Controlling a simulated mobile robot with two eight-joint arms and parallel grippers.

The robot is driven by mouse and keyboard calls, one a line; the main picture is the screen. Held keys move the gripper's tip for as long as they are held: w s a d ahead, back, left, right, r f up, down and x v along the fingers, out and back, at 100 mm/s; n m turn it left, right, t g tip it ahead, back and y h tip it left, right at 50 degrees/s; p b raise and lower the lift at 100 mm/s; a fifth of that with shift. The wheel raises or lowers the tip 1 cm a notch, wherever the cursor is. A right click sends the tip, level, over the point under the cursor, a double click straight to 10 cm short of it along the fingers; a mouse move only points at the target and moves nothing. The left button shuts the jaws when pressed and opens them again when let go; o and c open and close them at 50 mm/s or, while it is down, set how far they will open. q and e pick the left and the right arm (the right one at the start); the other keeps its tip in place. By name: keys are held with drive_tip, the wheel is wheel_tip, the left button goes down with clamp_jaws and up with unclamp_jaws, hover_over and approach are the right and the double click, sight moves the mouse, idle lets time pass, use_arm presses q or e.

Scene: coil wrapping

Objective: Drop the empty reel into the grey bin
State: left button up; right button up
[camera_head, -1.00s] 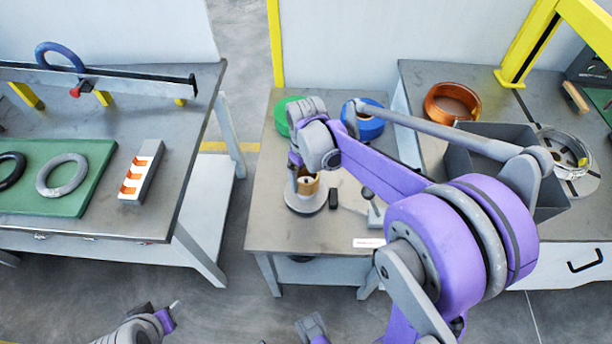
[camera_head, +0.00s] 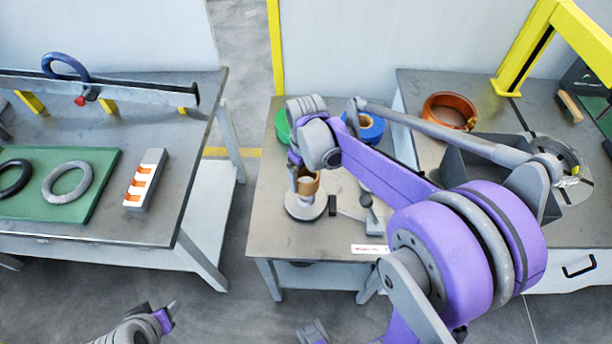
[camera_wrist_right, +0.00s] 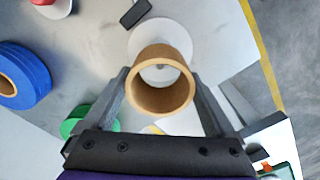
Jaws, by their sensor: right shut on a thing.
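The empty reel, a short brown cardboard tube (camera_head: 309,185), is over a spindle stand with a round pale base (camera_head: 304,209) on the middle table. My right gripper (camera_head: 305,172) is shut on the tube from above. In the right wrist view the tube (camera_wrist_right: 160,97) sits between the two fingers, with its open end towards the camera and the pale disc (camera_wrist_right: 165,38) beyond it. I cannot tell whether the tube is clear of the spindle. The grey bin (camera_head: 468,177) stands on the right table, partly hidden by my right arm. My left gripper (camera_head: 168,313) is at the bottom left, empty-looking, away from the tables.
A green roll (camera_head: 281,127) and a blue roll (camera_head: 371,131) lie behind my right gripper. A small black block (camera_head: 332,205) and a grey stand (camera_head: 370,215) are beside the spindle. A copper coil (camera_head: 450,110) is behind the bin. A metal ring (camera_head: 563,160) lies right of it.

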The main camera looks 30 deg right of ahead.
drive_tip(key=shift+r+p, duration=0.55)
drive_tip(key=shift+r, duration=0.5)
drive_tip(key=shift+f, duration=0.15)
